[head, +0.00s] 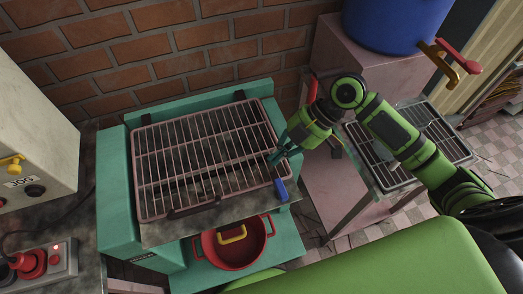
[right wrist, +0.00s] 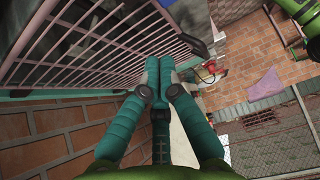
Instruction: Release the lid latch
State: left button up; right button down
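The barred metal lid (head: 207,153) lies flat over the teal machine (head: 116,180). A blue lever (head: 280,189), which may be the latch, sits at the lid's front right corner. My right gripper (head: 278,157) is at the lid's right edge, a little behind the blue lever and apart from it. In the right wrist view its teal fingers (right wrist: 159,65) meet at the tips beside the lid's bars (right wrist: 100,45). I see nothing held between them. My left gripper is in neither view.
A red pot (head: 233,255) stands on the shelf below the lid. A second rack (head: 435,150) and a blue drum (head: 395,22) are at the right. A control box with a red knob (head: 32,262) is at the left. A brick wall (head: 150,50) closes the back.

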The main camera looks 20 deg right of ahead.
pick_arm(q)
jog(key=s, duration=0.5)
pick_arm(e)
jog(key=shift+s+r, duration=0.2)
jog(key=shift+s, duration=0.15)
jog(key=shift+a+f, duration=0.15)
jog(key=shift+f, duration=0.05)
jog(key=p, duration=0.2)
send_over(260, 182)
jog(key=f, duration=0.4)
jog(key=shift+d+f, duration=0.2)
jog(key=shift+f, duration=0.1)
jog(key=p+x, duration=0.1)
jog(key=x, duration=0.2)
jog(key=shift+a+f, duration=0.2)
jog(key=d+p, duration=0.1)
jog(key=d, duration=0.2)
jog(key=shift+d+p, duration=0.35)
jog(key=shift+d+f, duration=0.1)
jog(key=shift+d, duration=0.3)
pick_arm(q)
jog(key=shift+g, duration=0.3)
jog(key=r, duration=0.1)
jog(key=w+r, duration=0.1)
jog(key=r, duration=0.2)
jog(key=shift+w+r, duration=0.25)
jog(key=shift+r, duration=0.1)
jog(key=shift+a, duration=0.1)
pick_arm(e)
jog(key=shift+w+a, duration=0.1)
